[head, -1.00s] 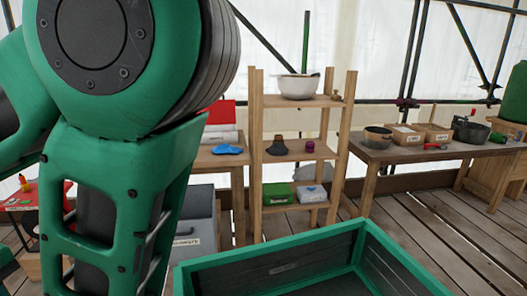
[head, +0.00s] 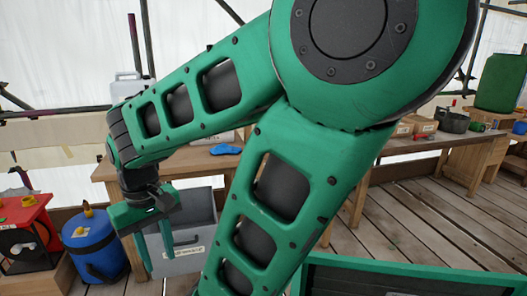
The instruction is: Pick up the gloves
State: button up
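A flat blue item (head: 225,149) that looks like the gloves lies on the wooden bench (head: 190,163) behind my arm. It is small in view, so I cannot tell whether it is one glove or a pair. My gripper (head: 157,256) hangs at the left with its fingers pointing down. Its two fingers are apart with nothing visible between them. It shows in front of the grey bin, to the left of and lower in the picture than the blue item. My arm hides most of the shelf area.
A grey labelled bin (head: 196,225) stands by the bench. A blue drum (head: 95,247) and a red box (head: 27,235) are at the left. A green-rimmed dark crate (head: 400,266) is at the lower right. A right-hand bench holds a pot (head: 453,122) and boxes. Plank floor is clear at right.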

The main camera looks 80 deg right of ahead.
aim_at(223, 149)
jog(key=z, duration=1.15)
jog(key=i, duration=1.55)
jog(key=u, duration=0.05)
